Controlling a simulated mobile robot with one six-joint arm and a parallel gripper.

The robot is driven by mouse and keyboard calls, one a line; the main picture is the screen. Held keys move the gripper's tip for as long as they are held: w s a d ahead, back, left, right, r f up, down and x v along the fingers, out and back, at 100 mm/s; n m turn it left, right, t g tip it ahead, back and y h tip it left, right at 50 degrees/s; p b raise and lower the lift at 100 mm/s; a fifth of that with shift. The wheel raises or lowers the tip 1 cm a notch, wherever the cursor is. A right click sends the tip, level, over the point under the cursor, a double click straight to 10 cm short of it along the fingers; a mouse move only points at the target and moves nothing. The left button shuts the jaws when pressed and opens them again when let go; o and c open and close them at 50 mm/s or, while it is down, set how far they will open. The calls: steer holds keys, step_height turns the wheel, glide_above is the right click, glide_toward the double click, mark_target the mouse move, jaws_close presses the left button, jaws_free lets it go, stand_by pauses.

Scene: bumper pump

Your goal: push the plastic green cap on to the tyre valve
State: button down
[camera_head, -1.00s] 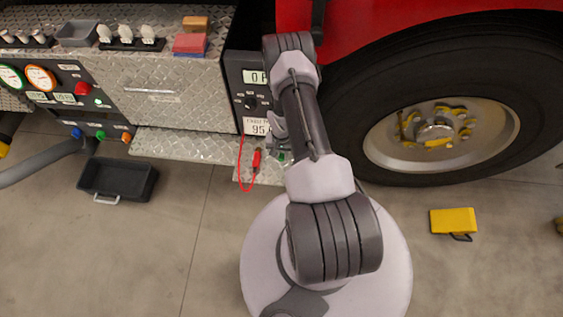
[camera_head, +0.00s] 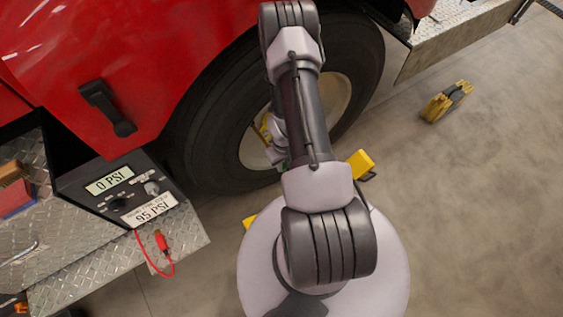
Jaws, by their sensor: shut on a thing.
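My gripper (camera_head: 275,154) shows only in part, at the left edge of my raised arm, in front of the truck wheel. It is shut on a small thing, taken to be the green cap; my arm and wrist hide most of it. The big black tyre (camera_head: 208,139) stands behind my arm, with its pale metal rim (camera_head: 250,152) partly covered. Yellow parts show on the hub. The tyre valve cannot be made out; it is hidden or too small. The gripper appears in front of the rim in the picture, but its distance from the wheel cannot be told.
Yellow chocks (camera_head: 361,163) lie by the tyre; another yellow object (camera_head: 447,101) lies farther right.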

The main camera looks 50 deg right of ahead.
steer(key=shift+w+d, duration=0.1)
steer(key=shift+d, duration=0.05)
steer(key=w+d+b, duration=0.1)
steer(key=w, duration=0.5)
steer(key=shift+w+d+b, duration=0.2)
steer(key=shift+w+b, duration=0.6)
steer(key=shift+b, duration=0.05)
stand_by(1.8)
steer(key=c, duration=1.2)
jaws_free()
steer(key=shift+r, duration=0.1)
step_height(320, 180, up, 18)
steer(key=p, duration=0.5)
steer(key=shift+f, duration=0.25)
